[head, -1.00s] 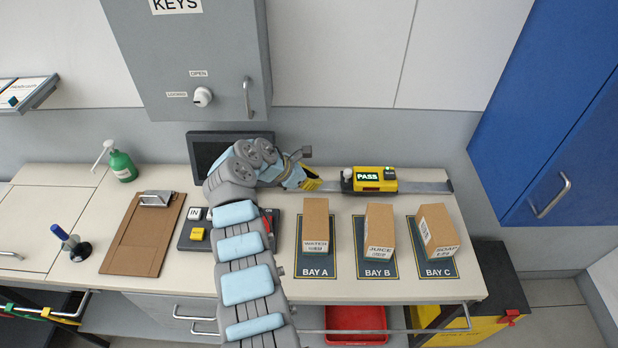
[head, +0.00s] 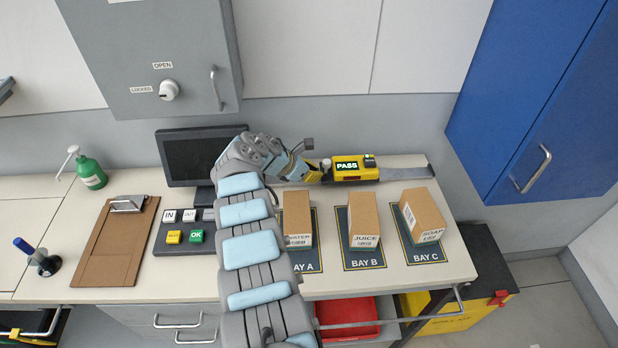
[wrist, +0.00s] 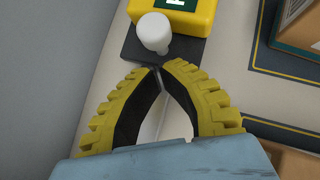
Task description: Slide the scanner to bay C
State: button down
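The scanner (head: 354,169) is a yellow box with a green PASS screen, sitting on a grey rail (head: 408,173) along the back of the counter, roughly behind bay B (head: 364,260). A pale knob (head: 325,165) stands at its left end. In the wrist view the knob (wrist: 155,33) rises from a dark plate beside the yellow scanner body (wrist: 203,15). My gripper (wrist: 160,67) has its yellow, black-lined fingertips together, with nothing between them, just short of the knob. Bay C (head: 425,255) is at the right, with a SOAP box on it.
Boxes of water (head: 297,217), juice (head: 363,218) and soap (head: 422,215) stand on the bay mats in front of the rail. A monitor (head: 190,160) and button panel (head: 175,245) are left. A blue cabinet (head: 530,110) hangs at the right. The rail right of the scanner is clear.

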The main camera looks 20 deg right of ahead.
jog(key=shift+d+r, duration=0.1)
jog(key=shift+d, duration=0.15)
dwell(0.3)
jog(key=shift+d, duration=0.15)
